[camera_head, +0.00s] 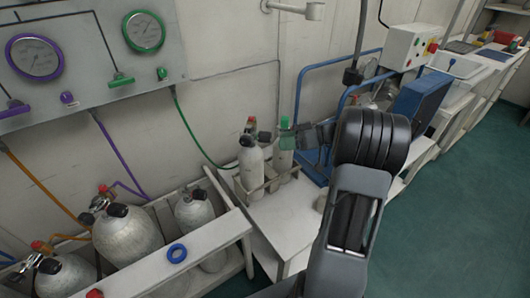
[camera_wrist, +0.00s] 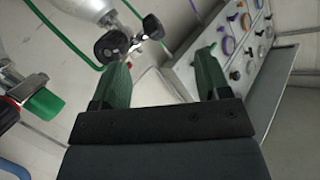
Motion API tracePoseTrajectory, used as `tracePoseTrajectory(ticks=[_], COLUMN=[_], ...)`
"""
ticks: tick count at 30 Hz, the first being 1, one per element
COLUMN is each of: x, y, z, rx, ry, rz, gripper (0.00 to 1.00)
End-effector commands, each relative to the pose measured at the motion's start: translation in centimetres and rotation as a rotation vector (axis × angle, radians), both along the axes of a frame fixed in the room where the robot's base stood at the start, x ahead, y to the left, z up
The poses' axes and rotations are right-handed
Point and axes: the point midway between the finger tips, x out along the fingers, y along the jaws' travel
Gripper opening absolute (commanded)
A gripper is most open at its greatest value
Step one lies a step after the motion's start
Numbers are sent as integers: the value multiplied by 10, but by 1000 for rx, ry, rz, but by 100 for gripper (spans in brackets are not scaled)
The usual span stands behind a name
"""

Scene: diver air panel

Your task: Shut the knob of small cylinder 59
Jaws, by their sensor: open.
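A small grey cylinder (camera_head: 250,165) stands upright in a low rack on the white bench, with a red part and black knobs (camera_head: 264,136) on its valve. No number is readable, so I cannot tell whether it is 59. My gripper (camera_head: 287,137) is just right of that valve. In the wrist view my gripper (camera_wrist: 163,78) is open, with green fingers and nothing between them. Black knobs (camera_wrist: 110,46) on a cylinder valve are beyond the left finger, and the cylinder's body (camera_wrist: 88,10) is cut off at the top. A green knob (camera_wrist: 44,105) shows at the left.
Larger cylinders (camera_head: 128,235) with valves and hoses stand in a white rack at the lower left. A gauge panel (camera_head: 90,55) is on the wall above. A green hose (camera_head: 190,130) runs to the small cylinder. Blue pipes and a blue box (camera_head: 420,100) are to the right.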

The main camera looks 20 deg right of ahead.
Motion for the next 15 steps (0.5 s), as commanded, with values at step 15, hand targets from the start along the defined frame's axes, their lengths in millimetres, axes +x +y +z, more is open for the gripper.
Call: tracePoseTrajectory(ticks=[15], x=[27], y=[-56], z=[-41], rx=[64], ry=[-384], rz=[-132], gripper=[70])
